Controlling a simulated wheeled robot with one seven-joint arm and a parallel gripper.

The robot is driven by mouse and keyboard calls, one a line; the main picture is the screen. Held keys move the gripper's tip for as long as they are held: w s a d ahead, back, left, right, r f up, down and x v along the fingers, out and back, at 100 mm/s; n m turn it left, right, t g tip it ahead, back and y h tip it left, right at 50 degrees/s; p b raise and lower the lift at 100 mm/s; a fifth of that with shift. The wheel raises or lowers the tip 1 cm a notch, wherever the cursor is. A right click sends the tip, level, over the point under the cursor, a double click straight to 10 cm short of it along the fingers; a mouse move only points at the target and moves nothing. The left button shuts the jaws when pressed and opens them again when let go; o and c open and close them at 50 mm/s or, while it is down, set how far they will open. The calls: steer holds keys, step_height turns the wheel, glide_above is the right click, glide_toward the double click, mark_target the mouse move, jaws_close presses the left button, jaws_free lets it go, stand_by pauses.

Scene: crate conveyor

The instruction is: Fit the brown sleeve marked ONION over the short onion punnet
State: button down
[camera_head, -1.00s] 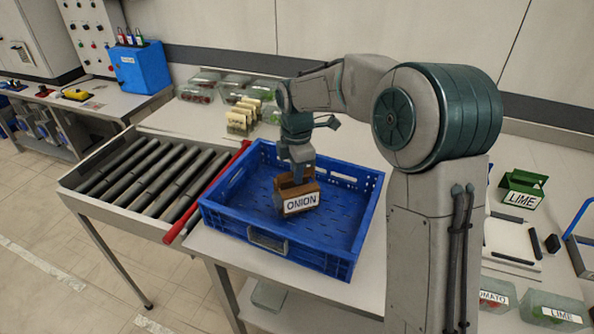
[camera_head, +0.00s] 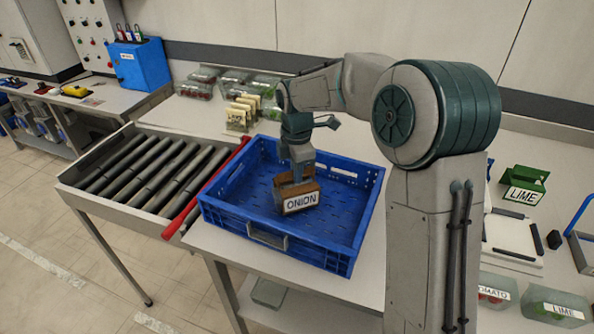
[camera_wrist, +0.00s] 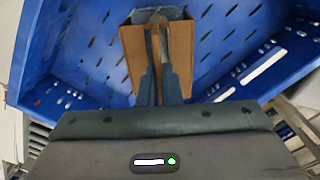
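The brown sleeve (camera_head: 309,188) bears a white ONION label and sits low inside the blue crate (camera_head: 218,217), slightly tilted in the picture. My gripper (camera_head: 297,172) reaches down into its top. In the wrist view my gripper (camera_wrist: 159,80) has its fingers close together on the sleeve's thin middle strip, with brown panels of the sleeve (camera_wrist: 133,58) on both sides. A pale, see-through edge, apparently the onion punnet (camera_wrist: 157,14), shows at the sleeve's far end. The sleeve covers most of it, so I cannot tell how fully it is seated.
A roller conveyor (camera_head: 150,173) with a red rail stands left of the crate. Several packed punnets (camera_head: 235,82) and upright cream sleeves (camera_head: 240,115) are behind it. A green LIME sleeve (camera_head: 522,186) is at the right. The crate floor around the sleeve is clear.

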steer(key=shift+f+b, duration=0.35)
steer(key=shift+f, duration=0.35)
steer(key=shift+s+f, duration=0.1)
steer(key=shift+f, duration=0.15)
steer(key=c, duration=1.6)
jaws_free()
steer(key=o, duration=0.3)
steer(key=shift+s+f, duration=0.1)
steer(key=shift+o, duration=0.2)
steer(key=shift+w+r+p, duration=0.2)
steer(key=shift+r+p, duration=0.45)
steer(key=shift+r, duration=0.2)
steer(key=shift+r+p, duration=2.15)
steer(key=shift+r, duration=0.7)
